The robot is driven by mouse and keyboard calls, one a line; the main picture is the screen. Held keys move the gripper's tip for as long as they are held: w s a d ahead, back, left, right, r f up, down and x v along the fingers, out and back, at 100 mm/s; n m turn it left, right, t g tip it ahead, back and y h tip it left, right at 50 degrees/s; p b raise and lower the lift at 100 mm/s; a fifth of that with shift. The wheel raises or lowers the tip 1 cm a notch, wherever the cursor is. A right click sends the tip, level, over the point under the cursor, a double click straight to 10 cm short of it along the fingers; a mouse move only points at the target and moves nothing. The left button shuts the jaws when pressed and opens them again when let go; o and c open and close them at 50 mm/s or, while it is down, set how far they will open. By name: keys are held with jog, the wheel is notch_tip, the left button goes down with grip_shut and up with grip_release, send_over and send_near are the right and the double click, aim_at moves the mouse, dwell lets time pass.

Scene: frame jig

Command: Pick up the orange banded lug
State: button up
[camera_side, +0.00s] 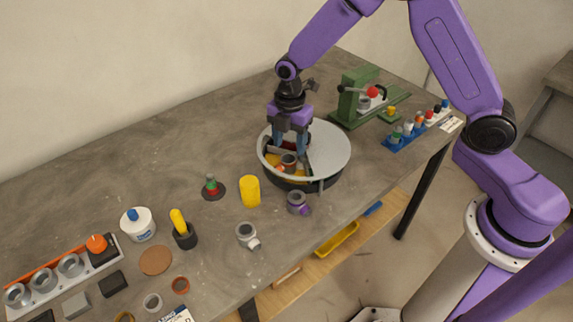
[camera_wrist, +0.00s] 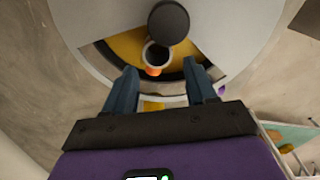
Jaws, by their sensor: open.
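The orange banded lug, a grey hollow cylinder with an orange patch, sits in the open sector of a round drum with a grey cover (camera_side: 328,150). In the wrist view the lug (camera_wrist: 155,56) lies over the drum's yellow floor, partly hidden by a dark round knob (camera_wrist: 168,22). In the side view the lug (camera_side: 289,160) shows just below my fingertips. My gripper (camera_side: 291,152) is open and points down into the opening. In the wrist view the blue fingers of my gripper (camera_wrist: 160,72) stand apart, either side of the lug's near end. I cannot tell whether they touch it.
The cover's edges bound the opening closely. A purple-and-grey lug (camera_side: 298,202), yellow cylinder (camera_side: 250,191) and grey lug (camera_side: 247,235) stand in front. A green press (camera_side: 355,95) and blue rack (camera_side: 405,133) are behind to the right. The back-left table is clear.

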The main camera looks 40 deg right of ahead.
aim_at(288, 161)
jog(key=shift+w+a+f, duration=0.1)
jog(key=shift+f, duration=1.65)
jog(key=shift+a+f, duration=0.1)
jog(key=shift+f, duration=1.65)
jog(key=c, duration=0.8)
jog(key=shift+o, duration=0.2)
